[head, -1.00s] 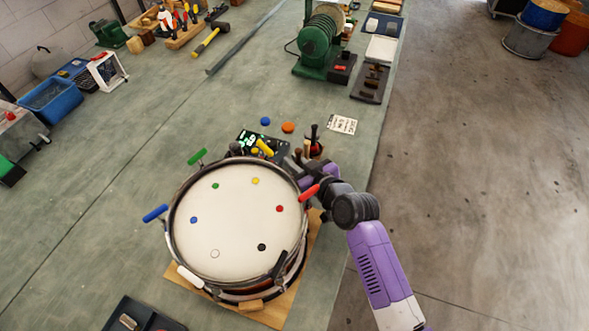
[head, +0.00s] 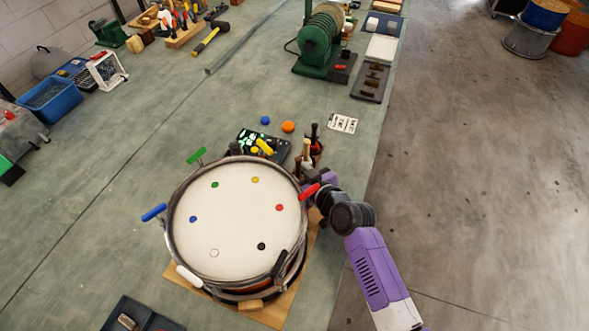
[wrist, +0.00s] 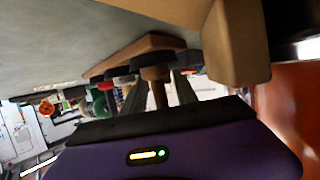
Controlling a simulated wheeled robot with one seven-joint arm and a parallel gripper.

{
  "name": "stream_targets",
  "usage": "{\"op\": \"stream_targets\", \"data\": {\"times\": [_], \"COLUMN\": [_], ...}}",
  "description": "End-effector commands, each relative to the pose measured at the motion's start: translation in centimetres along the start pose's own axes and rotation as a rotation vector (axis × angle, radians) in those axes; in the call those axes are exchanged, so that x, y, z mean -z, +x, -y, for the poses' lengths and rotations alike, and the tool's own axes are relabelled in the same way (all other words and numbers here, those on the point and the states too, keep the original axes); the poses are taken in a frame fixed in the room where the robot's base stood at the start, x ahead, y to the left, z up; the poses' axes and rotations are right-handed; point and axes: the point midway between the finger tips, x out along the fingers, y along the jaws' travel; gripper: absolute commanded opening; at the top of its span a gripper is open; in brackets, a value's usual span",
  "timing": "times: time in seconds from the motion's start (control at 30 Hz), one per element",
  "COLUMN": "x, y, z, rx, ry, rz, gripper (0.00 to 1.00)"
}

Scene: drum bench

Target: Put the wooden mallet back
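A pale wooden piece, apparently the wooden mallet (head: 306,148), stands upright in the small tool rack (wrist: 142,52) behind the drum's right side. Its lower part is hidden in the head view. In the wrist view, which looks upside down, a brown wooden shaft (wrist: 157,88) runs from a dark ring at the rack between my two dark fingers. My gripper (wrist: 158,90) is open, with the fingers apart on either side of the shaft. I cannot tell whether they touch it. In the head view the fingers are mostly hidden beside the drum.
The drum (head: 235,220), with coloured tension keys, stands on a wooden board (head: 270,315) close to my gripper. A red key (head: 310,191) sticks out near my wrist. A black-handled tool (head: 314,132) stands in the rack. A dark panel (head: 250,140) and white card (head: 342,123) lie nearby.

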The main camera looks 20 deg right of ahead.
Motion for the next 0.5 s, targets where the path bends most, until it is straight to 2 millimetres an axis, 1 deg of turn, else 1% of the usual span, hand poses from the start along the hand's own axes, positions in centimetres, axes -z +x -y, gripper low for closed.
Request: {"op": "stream_targets", "data": {"times": [0.17,0.27,0.37,0.5], "x": [0.1,0.5,0.1,0.0], "y": [0.0,-0.2,-1.2,-3.6], "z": [0.0,0.0,0.1,0.1], "rx": [0.0,0.0,0.0,-0.001], "ry": [0.0,0.0,0.001,0.001], "rz": [0.0,0.0,0.001,0.0], "gripper": [0.35,0.35,0.35,0.35]}}
